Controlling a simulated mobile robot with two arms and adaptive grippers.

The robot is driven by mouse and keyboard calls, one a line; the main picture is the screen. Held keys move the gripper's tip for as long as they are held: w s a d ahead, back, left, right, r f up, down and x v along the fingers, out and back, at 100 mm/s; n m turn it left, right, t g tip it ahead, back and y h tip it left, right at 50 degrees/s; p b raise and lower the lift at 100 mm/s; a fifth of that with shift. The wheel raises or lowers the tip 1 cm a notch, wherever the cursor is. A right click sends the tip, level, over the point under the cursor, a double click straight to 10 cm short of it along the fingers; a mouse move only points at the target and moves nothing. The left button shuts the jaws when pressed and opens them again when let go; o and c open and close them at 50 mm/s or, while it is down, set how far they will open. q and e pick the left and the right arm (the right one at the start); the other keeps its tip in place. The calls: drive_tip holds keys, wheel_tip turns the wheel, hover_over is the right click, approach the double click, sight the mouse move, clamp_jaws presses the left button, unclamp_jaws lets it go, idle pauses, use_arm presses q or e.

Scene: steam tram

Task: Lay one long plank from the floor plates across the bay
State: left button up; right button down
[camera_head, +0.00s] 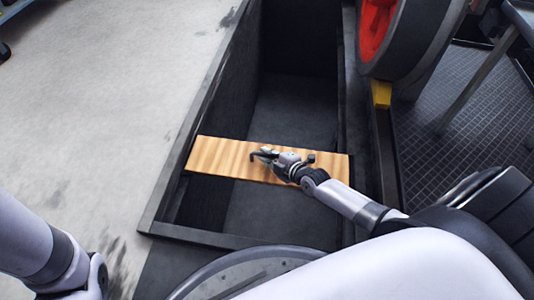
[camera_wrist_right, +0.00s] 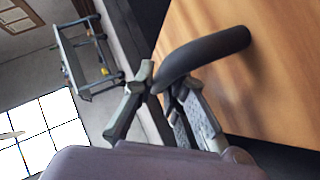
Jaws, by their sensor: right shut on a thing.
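The long plank (camera_head: 222,158) is light wood and lies crosswise over the dark bay. Its left end meets the bay's left rim and its right end reaches the right edge; I cannot tell whether both ends bear fully. My right gripper (camera_head: 266,155) is over the plank's middle, shut on a dark curved handle (camera_wrist_right: 208,55) that reaches to the wood. In the right wrist view the fingers (camera_wrist_right: 150,88) close at the handle's near end, and the plank (camera_wrist_right: 275,60) fills the right side. My left gripper is out of view; only my left arm shows.
The bay (camera_head: 292,110) is a deep, dark trough, open on both sides of the plank. A red and black wheel (camera_head: 405,38) and a yellow block (camera_head: 381,94) stand at its right. Dark patterned floor (camera_head: 440,150) lies beyond. Pale floor (camera_head: 110,110) is clear at left.

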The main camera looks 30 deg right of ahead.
drive_tip(key=shift+w+f, duration=0.1)
drive_tip(key=shift+w, duration=0.05)
idle(0.8)
drive_tip(key=c, duration=1.6)
unclamp_jaws()
drive_tip(key=shift+o, duration=0.3)
drive_tip(key=shift+s+f, duration=0.25)
drive_tip(key=shift+f, duration=0.05)
drive_tip(key=v, duration=1.2)
drive_tip(key=shift+w+r, duration=0.15)
drive_tip(key=shift+r, duration=0.1)
